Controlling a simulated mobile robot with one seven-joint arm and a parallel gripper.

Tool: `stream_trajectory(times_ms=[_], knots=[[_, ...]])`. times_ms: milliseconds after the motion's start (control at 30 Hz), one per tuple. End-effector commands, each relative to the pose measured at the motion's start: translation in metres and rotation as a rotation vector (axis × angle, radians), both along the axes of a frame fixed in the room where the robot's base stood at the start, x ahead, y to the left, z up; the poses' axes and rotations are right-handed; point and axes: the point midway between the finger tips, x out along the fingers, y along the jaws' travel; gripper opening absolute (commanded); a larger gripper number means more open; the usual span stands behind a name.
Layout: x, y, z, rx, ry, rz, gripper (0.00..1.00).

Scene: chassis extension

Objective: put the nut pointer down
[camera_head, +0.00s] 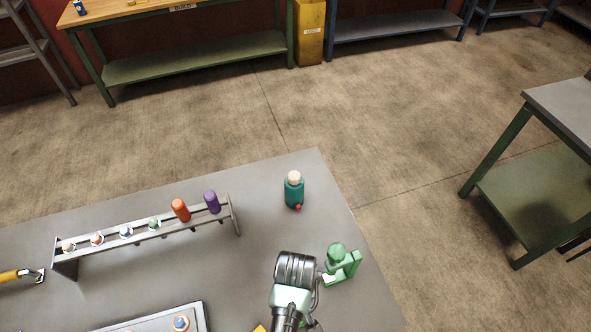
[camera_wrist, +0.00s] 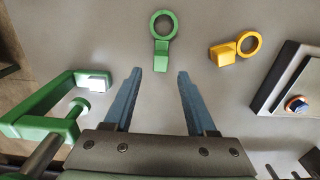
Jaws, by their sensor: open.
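In the wrist view my gripper (camera_wrist: 160,73) is open, with its two blue fingers apart and nothing between them. A green ring with a block-like tail (camera_wrist: 162,40), which looks like a nut pointer, lies on the grey table just beyond the fingertips, its tail towards the gap. A similar yellow ring piece (camera_wrist: 237,48) lies to its right. I cannot tell from the pictures which of the two the task means. In the head view the fingers are hidden below my wrist, and only a bit of yellow (camera_head: 260,328) shows beside my arm.
A green clamp (camera_head: 340,265) stands close right of my wrist and shows left in the wrist view (camera_wrist: 45,128). A teal bottle (camera_head: 293,190) stands further back. A rack (camera_head: 150,238) holds several coloured pieces. A tray (camera_head: 205,318) is at the front. Bare table lies behind my wrist.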

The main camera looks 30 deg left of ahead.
Motion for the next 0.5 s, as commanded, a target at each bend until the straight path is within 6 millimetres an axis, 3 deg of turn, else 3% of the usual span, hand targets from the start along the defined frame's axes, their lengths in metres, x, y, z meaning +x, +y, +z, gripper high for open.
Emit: stream_trajectory(times_ms=[233, 500], knots=[[0.001, 0.000, 0.046, 0.001, -0.002, 0.000, 0.57], [-0.001, 0.000, 0.066, 0.000, 0.001, 0.000, 0.57]])
